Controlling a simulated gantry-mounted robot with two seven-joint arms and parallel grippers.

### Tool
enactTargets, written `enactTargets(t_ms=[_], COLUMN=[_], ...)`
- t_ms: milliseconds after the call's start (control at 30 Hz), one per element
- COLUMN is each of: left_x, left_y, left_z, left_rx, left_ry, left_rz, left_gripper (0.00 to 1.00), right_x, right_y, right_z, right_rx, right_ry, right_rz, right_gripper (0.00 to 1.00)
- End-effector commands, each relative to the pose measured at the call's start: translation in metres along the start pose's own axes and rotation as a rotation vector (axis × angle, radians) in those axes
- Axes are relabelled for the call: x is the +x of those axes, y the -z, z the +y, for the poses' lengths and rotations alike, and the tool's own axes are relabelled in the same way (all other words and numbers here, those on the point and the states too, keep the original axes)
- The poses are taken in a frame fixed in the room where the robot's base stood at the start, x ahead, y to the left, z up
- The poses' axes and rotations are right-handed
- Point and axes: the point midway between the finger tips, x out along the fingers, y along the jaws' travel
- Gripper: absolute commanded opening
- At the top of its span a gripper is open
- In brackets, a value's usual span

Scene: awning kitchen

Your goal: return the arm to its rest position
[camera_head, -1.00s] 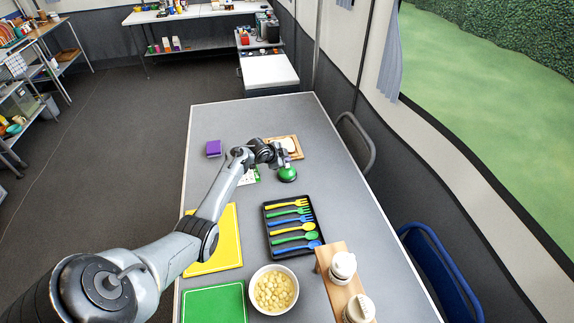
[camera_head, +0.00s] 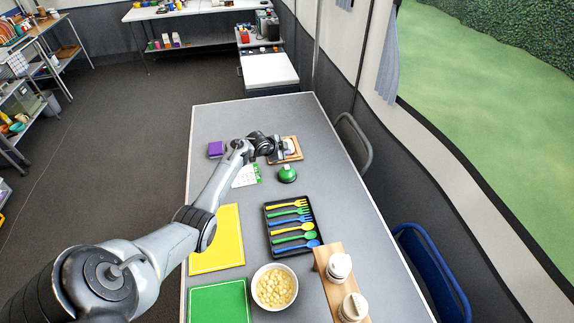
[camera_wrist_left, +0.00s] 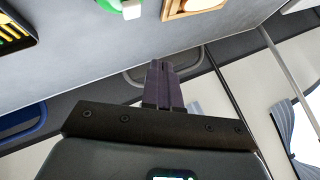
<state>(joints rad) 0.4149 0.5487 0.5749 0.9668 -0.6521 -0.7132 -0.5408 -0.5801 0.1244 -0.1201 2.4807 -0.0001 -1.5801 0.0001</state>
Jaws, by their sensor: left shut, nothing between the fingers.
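My left arm reaches in from the lower left over the grey table (camera_head: 222,118) in the head view. My left gripper (camera_head: 291,152) is above the far part of the table, over a wooden board (camera_head: 296,143) with a pale item on it. In the left wrist view the two dark fingers of my left gripper (camera_wrist_left: 162,68) are together with nothing between them. A green round object (camera_head: 287,173) sits on the table just nearer than the gripper, apart from it. My right gripper is not in view.
A black tray (camera_head: 267,246) holds several colourful forks and spoons. A bowl (camera_head: 256,291), a yellow board (camera_head: 229,222), a green board (camera_head: 215,303), a purple block (camera_head: 215,149) and a wooden rack (camera_head: 328,277) with white-topped containers stand around. The table's far end is clear.

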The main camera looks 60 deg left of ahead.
Motion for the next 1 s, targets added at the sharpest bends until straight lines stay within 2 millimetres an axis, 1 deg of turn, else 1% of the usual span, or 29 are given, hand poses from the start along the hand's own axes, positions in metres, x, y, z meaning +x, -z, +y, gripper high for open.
enactTargets(t_ms=[567, 667, 733, 767, 867, 967, 1000], left_x=[0.0, 0.001, 0.001, 0.001, -0.001, -0.007, -0.011], left_y=[-0.001, -0.001, -0.002, -0.003, -0.003, -0.001, 0.001], left_z=[0.0, 0.004, 0.011, 0.016, 0.044, 0.088, 0.111], left_rx=[0.0, 0.003, 0.01, 0.016, 0.039, 0.062, 0.066], left_ry=[0.0, -0.002, -0.004, -0.006, -0.014, -0.025, -0.031], left_rz=[-0.001, -0.009, -0.026, -0.036, -0.088, -0.152, -0.177], left_gripper=[0.0, 0.0, 0.0, 0.0, 0.0, 0.0, 0.0], right_x=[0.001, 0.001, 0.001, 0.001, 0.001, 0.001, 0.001], right_y=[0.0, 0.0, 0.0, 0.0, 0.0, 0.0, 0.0], right_z=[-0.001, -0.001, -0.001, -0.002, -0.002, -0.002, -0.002], right_rx=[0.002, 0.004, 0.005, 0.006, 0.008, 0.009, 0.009], right_ry=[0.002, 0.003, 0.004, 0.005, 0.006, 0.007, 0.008], right_rz=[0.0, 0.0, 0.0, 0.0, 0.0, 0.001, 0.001], right_gripper=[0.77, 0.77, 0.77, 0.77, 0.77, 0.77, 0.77])
